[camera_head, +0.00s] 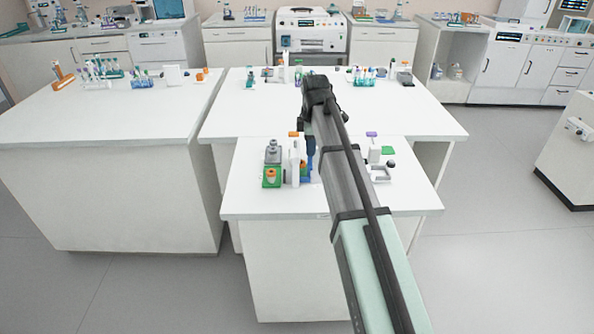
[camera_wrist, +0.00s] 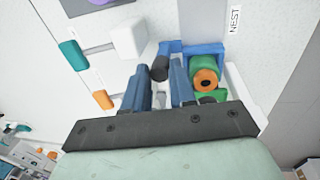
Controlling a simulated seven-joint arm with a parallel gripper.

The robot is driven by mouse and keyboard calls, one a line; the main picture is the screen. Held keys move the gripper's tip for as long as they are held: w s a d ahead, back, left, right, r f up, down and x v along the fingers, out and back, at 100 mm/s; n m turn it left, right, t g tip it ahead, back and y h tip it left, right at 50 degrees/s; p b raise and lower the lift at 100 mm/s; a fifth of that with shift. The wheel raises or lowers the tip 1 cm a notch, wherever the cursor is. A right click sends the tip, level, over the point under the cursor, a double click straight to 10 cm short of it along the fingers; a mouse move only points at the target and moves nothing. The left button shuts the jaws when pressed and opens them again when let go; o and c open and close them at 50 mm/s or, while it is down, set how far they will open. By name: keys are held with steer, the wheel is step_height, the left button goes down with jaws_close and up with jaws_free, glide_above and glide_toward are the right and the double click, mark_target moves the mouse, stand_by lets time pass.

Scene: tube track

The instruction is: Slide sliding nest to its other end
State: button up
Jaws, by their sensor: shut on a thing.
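The sliding nest is a blue bracket (camera_wrist: 208,49) at the near end of a grey track (camera_wrist: 206,20) in the wrist view. A "NEST" label (camera_wrist: 235,20) lies beside the track. A green tube (camera_wrist: 203,66) with an orange, dark-centred end sits in the nest. A black knob (camera_wrist: 159,68) stands at the nest's left side. My gripper (camera_wrist: 161,72) has its two blue fingers on either side of the knob, shut on it. In the head view my gripper (camera_head: 311,150) points down over the small front table; my arm hides part of the track there.
In the wrist view a white block (camera_wrist: 129,40), a teal piece (camera_wrist: 72,55) and an orange piece (camera_wrist: 103,100) lie left of the nest. In the head view a green base with a grey top (camera_head: 272,160) stands left of my gripper. The front table (camera_head: 250,200) has bare room near its front edge.

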steer(key=shift+s+d+f, duration=0.1)
steer(key=shift+d, duration=1.3)
steer(key=shift+s+d, duration=0.1)
steer(key=shift+d, duration=1.25)
steer(key=o, duration=0.6)
steer(key=shift+w, duration=0.1)
steer(key=shift+r, duration=2.6)
